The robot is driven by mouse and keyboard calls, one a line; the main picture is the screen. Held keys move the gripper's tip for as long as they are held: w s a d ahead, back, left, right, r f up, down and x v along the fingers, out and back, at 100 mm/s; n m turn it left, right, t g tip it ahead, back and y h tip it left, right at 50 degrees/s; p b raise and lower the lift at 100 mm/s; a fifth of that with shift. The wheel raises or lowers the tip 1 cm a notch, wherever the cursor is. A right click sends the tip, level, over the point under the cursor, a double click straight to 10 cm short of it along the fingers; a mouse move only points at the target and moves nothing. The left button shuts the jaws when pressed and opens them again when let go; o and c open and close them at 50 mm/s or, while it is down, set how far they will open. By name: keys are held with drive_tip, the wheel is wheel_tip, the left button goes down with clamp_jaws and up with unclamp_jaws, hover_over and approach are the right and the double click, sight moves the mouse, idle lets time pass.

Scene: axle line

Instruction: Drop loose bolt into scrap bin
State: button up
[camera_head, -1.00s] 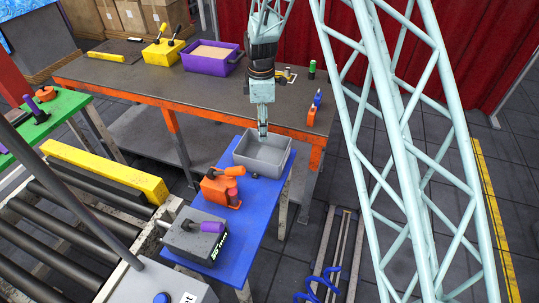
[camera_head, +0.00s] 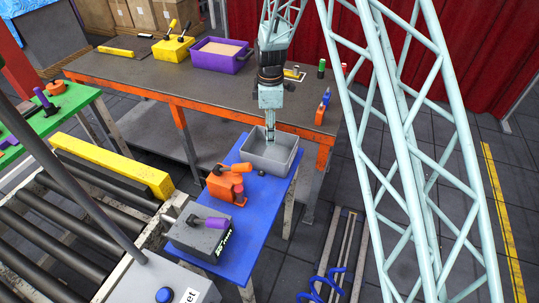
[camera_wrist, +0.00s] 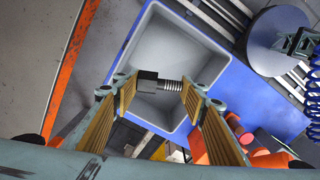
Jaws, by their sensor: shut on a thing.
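The scrap bin is a grey open box (camera_head: 284,168) at the far end of the blue table in the head view. My gripper (camera_head: 270,138) points down over it, with its fingertips at the bin's opening. In the wrist view my gripper (camera_wrist: 160,88) is shut on the loose bolt (camera_wrist: 168,85), a dark head with a lighter threaded shank lying across between the finger pads. The grey bin (camera_wrist: 205,60) is behind the bolt there, and its visible floor looks empty. The bolt is too small to make out in the head view.
The blue table (camera_head: 245,240) also carries an orange fixture (camera_head: 226,186) and a grey block (camera_head: 200,235) with a purple handle, both nearer than the bin. A dark workbench (camera_head: 215,95) with a purple sand-filled box (camera_head: 222,58) stands behind.

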drive_tip(key=shift+f, duration=1.2)
drive_tip(key=o, duration=1)
drive_tip(key=shift+r, duration=0.2)
wheel_tip(320, 180, up, 11)
drive_tip(key=shift+r, duration=0.3)
drive_tip(key=shift+r+b, duration=0.1)
drive_tip(key=shift+b, duration=0.2)
